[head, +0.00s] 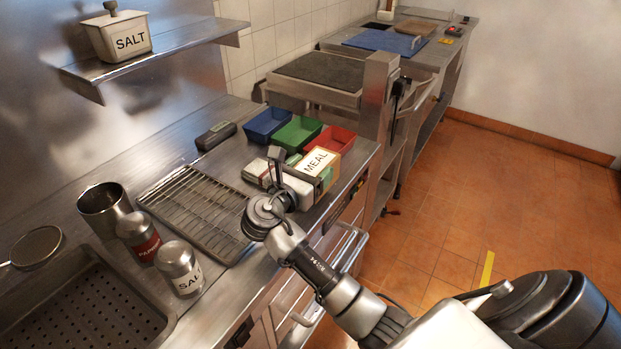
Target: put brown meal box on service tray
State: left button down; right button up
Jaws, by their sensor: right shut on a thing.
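The meal box (319,162) has a pale top marked MEAL and a tan side. It is at the right end of the near steel counter, in front of the red bin. My right gripper (295,172) is at its near left side and is shut on it; the arm and gripper hide part of its lower side. I cannot tell whether the box touches the counter. My left gripper is not in view. I cannot clearly pick out the service tray; a brown flat tray or board (416,26) lies on the far counter.
Blue (266,122), green (297,132) and red (334,138) bins stand behind the box. A wire rack (195,205), shakers (179,268) and a metal cup (103,207) are to the left. A blue board (384,41) lies on the far counter. The floor at right is clear.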

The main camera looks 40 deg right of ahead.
notch_tip(320, 180, down, 3)
jog(key=shift+d+r, duration=0.1)
jog(key=o, duration=1.2)
